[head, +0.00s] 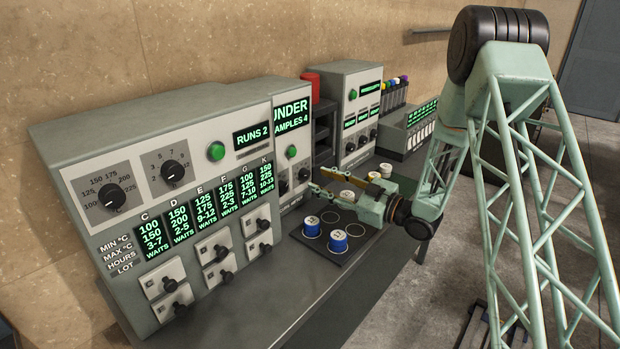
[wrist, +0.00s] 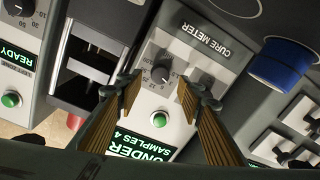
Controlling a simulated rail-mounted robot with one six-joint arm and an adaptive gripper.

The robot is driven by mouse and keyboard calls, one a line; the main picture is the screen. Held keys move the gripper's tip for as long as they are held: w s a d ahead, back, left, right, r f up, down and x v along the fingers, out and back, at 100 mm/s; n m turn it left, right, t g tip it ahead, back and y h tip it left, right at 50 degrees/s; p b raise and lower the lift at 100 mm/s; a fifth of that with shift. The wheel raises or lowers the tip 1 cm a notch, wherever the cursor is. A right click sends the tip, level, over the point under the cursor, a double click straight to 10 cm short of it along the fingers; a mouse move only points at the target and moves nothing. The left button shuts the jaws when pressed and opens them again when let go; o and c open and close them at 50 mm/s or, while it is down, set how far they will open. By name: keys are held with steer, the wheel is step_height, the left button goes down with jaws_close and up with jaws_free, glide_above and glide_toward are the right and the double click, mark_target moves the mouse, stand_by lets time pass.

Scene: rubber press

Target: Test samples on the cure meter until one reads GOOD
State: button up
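The cure meter (head: 290,140) stands at the right end of the large grey panel. Its display reads UNDER and SAMPLES 4. In the wrist view the cure meter (wrist: 205,55) shows its dial, green button and display upside down. My gripper (head: 316,178) is in front of it, fingers apart and nothing visible between them; the open fingers also show in the wrist view (wrist: 162,88). Two blue-banded samples (head: 311,226) (head: 338,240) stand on the dark tray (head: 352,262). A blue-banded sample (wrist: 281,64) shows in the wrist view.
The large panel (head: 130,195) shows RUNS 2 and lot columns with switches. A second machine (head: 357,105) stands beyond the cure meter, with a red container (head: 311,85) beside it. Pale pucks (head: 385,170) stand behind my gripper. The front bench strip is clear.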

mark_target(308, 175)
steer(key=shift+b+x, duration=0.3)
steer(key=shift+x, duration=2.35)
steer(key=c, duration=0.9)
